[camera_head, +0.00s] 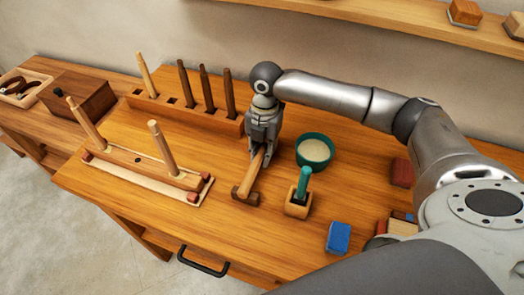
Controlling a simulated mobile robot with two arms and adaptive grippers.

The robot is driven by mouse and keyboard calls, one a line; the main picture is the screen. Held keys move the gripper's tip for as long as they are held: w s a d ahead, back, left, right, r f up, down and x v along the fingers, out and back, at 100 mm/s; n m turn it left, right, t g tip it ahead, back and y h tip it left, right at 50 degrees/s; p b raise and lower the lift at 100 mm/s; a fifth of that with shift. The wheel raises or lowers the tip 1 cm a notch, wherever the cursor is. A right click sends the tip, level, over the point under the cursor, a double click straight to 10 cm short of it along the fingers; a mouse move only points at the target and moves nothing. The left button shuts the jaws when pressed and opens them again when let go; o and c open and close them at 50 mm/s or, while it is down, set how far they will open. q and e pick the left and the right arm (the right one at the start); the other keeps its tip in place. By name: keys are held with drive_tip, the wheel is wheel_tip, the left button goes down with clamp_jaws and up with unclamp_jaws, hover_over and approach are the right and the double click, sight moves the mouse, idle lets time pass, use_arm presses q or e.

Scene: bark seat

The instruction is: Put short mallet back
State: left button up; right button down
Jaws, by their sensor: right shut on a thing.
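My right gripper (258,141) points down over the middle of the wooden bench and is shut on the handle of the short mallet (248,187). The mallet has a light wooden handle and a darker wooden head, which is toward the front of the bench. I cannot tell whether the head touches the bench top. A wooden rack block (192,117) with several square slots stands at the back left of the gripper. Several tool handles stand upright in it, one light and the others dark. A slot near its left part looks empty. My left gripper is not in view.
A green bowl (314,150) and a small wooden block holder with a green-handled tool (299,197) are close right of the mallet. A blue block (338,237) lies near the front. A low frame with two pegs (148,173) is at left.

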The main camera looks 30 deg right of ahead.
drive_tip(key=c, duration=1.3)
unclamp_jaws()
drive_tip(key=shift+o, duration=0.2)
drive_tip(key=shift+f, duration=0.1)
wheel_tip(320, 180, up, 12)
drive_tip(key=w+d, duration=0.1)
